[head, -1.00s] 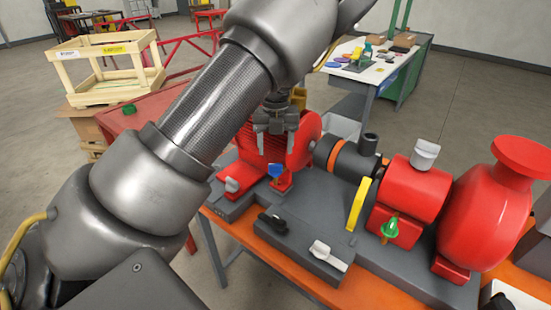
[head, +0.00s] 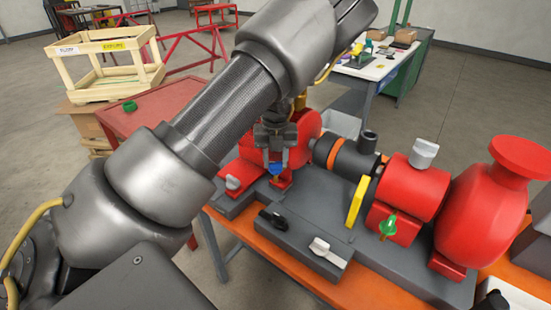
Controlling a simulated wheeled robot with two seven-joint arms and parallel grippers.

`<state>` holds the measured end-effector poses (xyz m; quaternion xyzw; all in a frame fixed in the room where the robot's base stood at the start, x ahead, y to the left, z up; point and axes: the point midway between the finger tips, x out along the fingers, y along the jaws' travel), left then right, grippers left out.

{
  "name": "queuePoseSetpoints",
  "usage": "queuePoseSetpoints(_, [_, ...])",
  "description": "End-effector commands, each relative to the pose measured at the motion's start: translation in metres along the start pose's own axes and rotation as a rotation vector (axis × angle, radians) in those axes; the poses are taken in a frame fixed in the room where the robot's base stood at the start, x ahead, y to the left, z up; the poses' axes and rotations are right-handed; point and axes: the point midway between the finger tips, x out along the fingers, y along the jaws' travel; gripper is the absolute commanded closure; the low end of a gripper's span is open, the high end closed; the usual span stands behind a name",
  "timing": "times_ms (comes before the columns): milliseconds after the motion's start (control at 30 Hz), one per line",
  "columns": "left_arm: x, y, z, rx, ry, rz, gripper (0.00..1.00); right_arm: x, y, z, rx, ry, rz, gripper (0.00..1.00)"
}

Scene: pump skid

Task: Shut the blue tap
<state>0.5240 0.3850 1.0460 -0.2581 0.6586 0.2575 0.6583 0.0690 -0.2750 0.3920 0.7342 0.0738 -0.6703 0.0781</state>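The blue tap (head: 277,169) is small and sits low at the front of the red motor on the pump skid. Its handle shows just under my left gripper (head: 275,159). The gripper points down, with its two fingers apart, one to each side of the tap's top. I cannot tell whether the fingers touch the handle. My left arm crosses the view from the lower left. My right gripper is not in view.
Near the blue tap are a grey-white tap (head: 233,182), a black tap (head: 272,219), a white tap (head: 320,246) and a green tap (head: 388,226). A yellow disc (head: 355,200) and a red pump (head: 480,215) stand to the right. A wooden crate (head: 105,65) is at the back left.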

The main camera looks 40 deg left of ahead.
Motion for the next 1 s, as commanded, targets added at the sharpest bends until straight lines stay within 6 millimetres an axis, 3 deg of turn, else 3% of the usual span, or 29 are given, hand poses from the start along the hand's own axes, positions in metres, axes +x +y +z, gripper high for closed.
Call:
queuePoseSetpoints(467, [0.0000,0.0003,0.0006,0.096,-0.002,0.003,0.86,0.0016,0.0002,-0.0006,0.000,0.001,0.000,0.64])
queuePoseSetpoints(1000, [0.0004,0.0001,0.0013,0.517,-0.003,0.004,0.86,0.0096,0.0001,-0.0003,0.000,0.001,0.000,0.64])
